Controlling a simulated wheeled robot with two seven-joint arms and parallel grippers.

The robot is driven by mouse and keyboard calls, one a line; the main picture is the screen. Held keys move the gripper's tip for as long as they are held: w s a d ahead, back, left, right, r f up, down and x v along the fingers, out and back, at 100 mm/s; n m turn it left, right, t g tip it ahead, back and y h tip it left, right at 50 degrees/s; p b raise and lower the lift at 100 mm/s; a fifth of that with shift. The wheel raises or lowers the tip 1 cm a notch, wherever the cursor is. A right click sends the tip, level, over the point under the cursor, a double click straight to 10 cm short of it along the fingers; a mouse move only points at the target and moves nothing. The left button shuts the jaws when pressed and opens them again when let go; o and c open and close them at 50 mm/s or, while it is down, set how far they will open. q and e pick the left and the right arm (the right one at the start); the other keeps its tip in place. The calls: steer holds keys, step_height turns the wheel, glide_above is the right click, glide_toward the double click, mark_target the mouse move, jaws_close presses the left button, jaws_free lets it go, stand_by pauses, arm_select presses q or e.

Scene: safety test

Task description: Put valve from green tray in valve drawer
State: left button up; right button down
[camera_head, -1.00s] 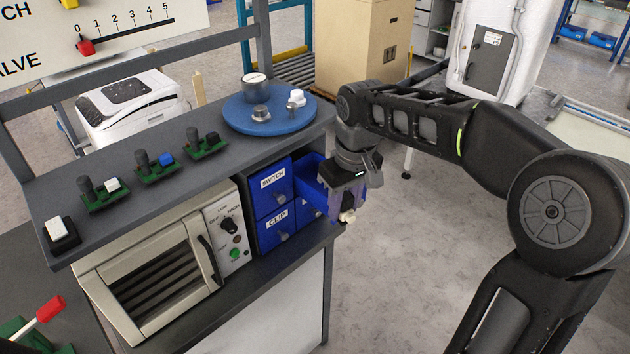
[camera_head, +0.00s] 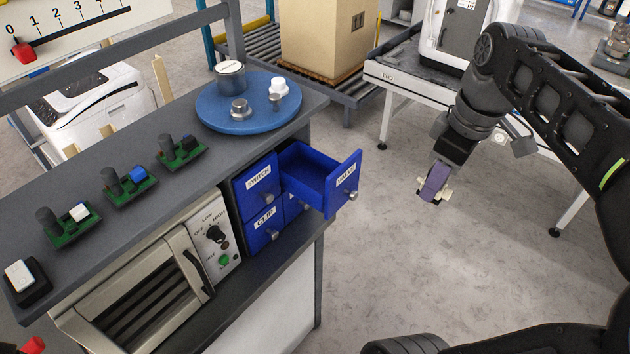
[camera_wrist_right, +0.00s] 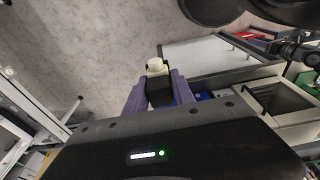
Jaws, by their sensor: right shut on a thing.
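My right gripper (camera_head: 434,191) hangs above open floor, to the right of the drawers and apart from them. Its purple fingers are shut on a small cream-white part (camera_wrist_right: 157,65), which shows between the fingertips in the wrist view. Whether this part is the valve is too small to tell. The valve drawer (camera_head: 345,185) is blue with a white label, at the upper right of the drawer block. It is pulled out, and the part of its inside that I see looks empty. No green tray can be made out for sure.
A blue round plate (camera_head: 215,118) on the shelf top carries metal and white parts. Several green boards (camera_head: 130,190) stand along the shelf. A white table (camera_head: 400,80) stands behind.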

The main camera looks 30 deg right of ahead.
steer(key=w+a+f+t+y+b, duration=0.1)
steer(key=w+a+t, duration=0.15)
steer(key=w, duration=0.75)
steer(key=w+a+f+t, duration=0.1)
steer(key=w+a, duration=0.3)
steer(key=w, duration=0.6)
steer(key=shift+g, duration=0.25)
steer(key=x, duration=0.6)
steer(key=s+x, duration=0.1)
steer(key=x, duration=0.1)
steer(key=shift+w+d+f, duration=0.1)
steer(key=shift+d+f, duration=0.2)
steer(key=shift+f, duration=0.6)
